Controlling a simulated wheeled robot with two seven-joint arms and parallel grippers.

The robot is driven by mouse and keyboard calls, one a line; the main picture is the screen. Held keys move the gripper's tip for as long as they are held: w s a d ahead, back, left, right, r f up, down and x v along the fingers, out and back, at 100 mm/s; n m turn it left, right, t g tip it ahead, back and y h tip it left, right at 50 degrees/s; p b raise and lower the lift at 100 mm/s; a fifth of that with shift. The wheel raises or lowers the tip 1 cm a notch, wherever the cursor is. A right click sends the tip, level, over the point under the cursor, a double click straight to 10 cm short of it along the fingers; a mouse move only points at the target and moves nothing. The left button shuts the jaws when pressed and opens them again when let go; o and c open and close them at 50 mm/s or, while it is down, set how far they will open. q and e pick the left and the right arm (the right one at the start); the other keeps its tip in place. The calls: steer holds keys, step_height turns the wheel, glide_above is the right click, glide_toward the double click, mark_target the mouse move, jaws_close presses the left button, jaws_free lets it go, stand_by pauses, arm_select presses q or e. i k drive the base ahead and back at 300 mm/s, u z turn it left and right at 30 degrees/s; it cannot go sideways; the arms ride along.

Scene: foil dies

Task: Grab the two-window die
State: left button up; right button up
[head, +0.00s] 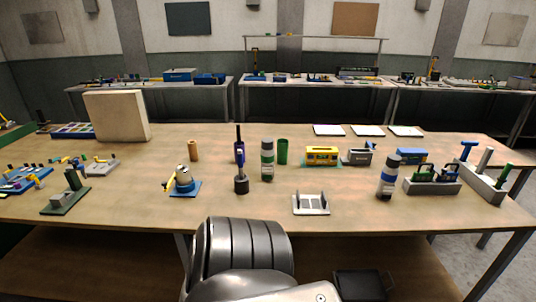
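No block in the head view is clear enough for me to count its windows, so I cannot tell for sure which one is the two-window die. A yellow block (321,155) with dark openings in its front stands on the table right of centre. A grey block (358,157) stands just right of it, and a blue block (411,156) stands farther right. Neither of my grippers is in view. A grey rounded part of my own body fills the bottom middle, in front of the table edge.
A dark-capped bottle (267,163) and a green cylinder (283,152) stand left of the yellow block. A white rack (311,204) lies in front. Another bottle (387,179) and a grey tool holder (432,187) stand at right. Bare wooden tabletop (110,212) lies at front left.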

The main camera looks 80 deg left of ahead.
mark_target(303, 203)
steer(key=k, duration=0.8)
steer(key=u, duration=2.55)
steer(key=i, duration=0.3)
steer(key=u, duration=0.1)
